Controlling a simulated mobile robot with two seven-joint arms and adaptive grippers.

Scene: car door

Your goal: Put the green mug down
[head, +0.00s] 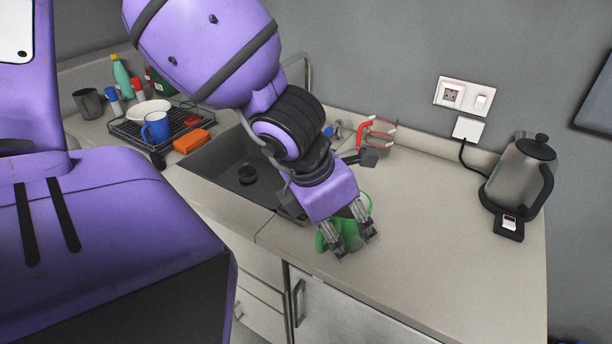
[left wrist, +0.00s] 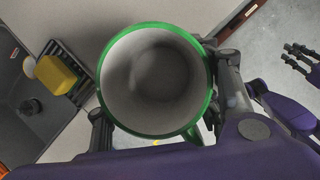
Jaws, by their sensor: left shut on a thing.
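The green mug (head: 350,232) is at the counter's front edge, right of the sink, partly hidden by my left gripper (head: 349,244). My left gripper is shut on it, with a finger on either side. In the left wrist view the mug (left wrist: 155,80) shows from above, its green rim round a pale, empty inside. I cannot tell whether its base touches the counter (head: 440,230). My right gripper (left wrist: 301,61) shows at the right of the left wrist view, empty, its fingers apart.
The sink (head: 225,165) lies left of the mug. A kettle (head: 519,178) is at the right. The counter between mug and kettle is clear.

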